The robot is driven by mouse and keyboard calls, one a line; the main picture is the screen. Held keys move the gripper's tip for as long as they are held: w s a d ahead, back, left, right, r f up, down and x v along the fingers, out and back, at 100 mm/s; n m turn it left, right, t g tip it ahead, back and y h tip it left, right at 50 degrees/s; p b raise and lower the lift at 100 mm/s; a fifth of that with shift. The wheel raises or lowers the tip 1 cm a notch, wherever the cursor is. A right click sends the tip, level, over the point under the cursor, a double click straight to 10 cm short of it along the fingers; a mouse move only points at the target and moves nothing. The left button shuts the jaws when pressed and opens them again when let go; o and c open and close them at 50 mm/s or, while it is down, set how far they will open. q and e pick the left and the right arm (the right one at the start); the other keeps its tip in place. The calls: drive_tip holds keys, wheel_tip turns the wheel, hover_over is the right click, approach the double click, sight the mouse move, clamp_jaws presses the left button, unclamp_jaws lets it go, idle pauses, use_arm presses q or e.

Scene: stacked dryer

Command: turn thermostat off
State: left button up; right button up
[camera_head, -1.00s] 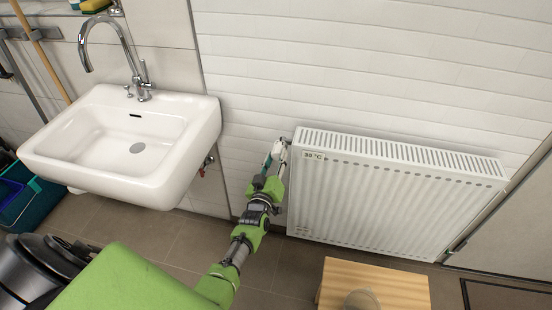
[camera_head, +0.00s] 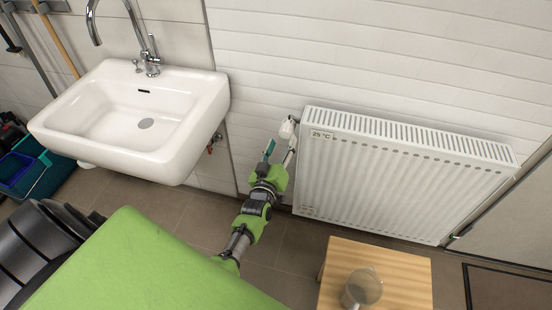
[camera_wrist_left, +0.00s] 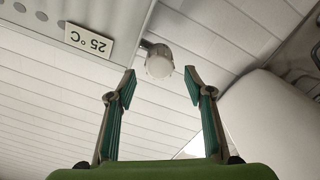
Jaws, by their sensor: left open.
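The thermostat knob (camera_head: 287,128) is a small white cylinder at the upper left corner of the white radiator (camera_head: 400,180). A label (camera_head: 322,135) on the radiator reads 25 °C. My left gripper (camera_head: 281,150) is open just in front of the knob. In the left wrist view the knob (camera_wrist_left: 160,63) shows round and pale beyond the open fingertips (camera_wrist_left: 161,80), centred between them, with a gap on both sides. The label also shows in the left wrist view (camera_wrist_left: 88,41), upside down. My right gripper is not in view.
A white sink (camera_head: 135,120) hangs on the wall left of the radiator. A wooden stool (camera_head: 405,270) with a clear cup (camera_head: 361,288) stands in front of the radiator. A dark blue and teal bucket (camera_head: 35,165) is on the floor at the left.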

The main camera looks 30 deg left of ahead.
use_arm(q)
drive_tip(key=v, duration=0.8)
drive_tip(key=shift+s, duration=0.1)
